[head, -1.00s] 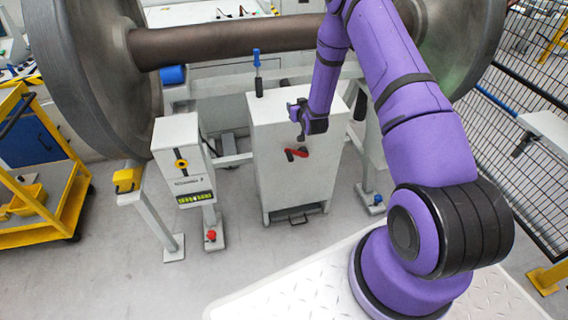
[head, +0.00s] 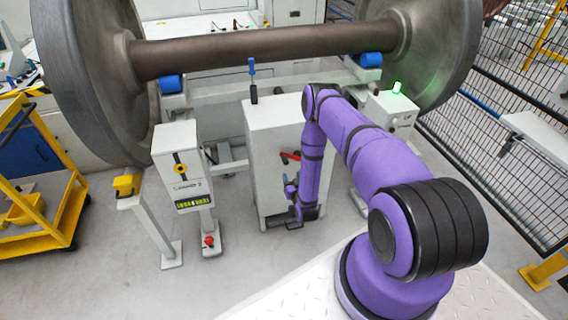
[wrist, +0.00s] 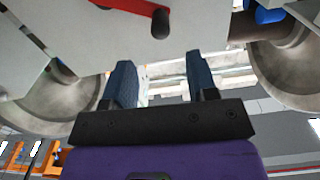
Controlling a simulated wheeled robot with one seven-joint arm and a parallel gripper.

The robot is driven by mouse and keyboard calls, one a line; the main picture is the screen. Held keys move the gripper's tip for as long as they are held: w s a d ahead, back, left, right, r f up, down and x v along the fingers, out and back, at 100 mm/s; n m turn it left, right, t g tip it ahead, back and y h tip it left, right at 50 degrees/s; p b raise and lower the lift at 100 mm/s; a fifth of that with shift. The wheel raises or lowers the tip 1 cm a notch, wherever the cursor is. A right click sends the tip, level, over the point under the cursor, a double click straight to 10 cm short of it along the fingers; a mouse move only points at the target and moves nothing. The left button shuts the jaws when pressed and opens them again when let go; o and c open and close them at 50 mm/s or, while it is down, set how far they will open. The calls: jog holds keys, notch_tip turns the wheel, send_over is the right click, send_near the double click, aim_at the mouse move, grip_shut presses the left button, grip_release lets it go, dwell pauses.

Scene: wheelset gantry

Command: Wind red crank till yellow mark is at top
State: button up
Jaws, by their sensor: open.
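The red crank (head: 288,156) is on the front of a grey cabinet (head: 266,128). My arm hides part of it in the head view. In the wrist view the red crank (wrist: 131,4) with its dark knob (wrist: 160,23) shows at the top edge. My gripper (wrist: 160,75) is open and empty, its fingers apart from the knob. In the head view my gripper (head: 290,190) is low in front of the cabinet, below the crank. A yellow ring with a dark centre (head: 180,169) is on a grey post box; I cannot tell whether it is the yellow mark.
A large wheelset axle (head: 260,45) spans behind the cabinet. A blue-handled lever (head: 253,80) stands on the cabinet top. A green lamp (head: 396,87) glows at right. A yellow cart (head: 45,180) is at left, a mesh fence (head: 510,120) at right.

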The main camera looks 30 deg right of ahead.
aim_at(286, 161)
jog(key=x, duration=1)
grip_shut()
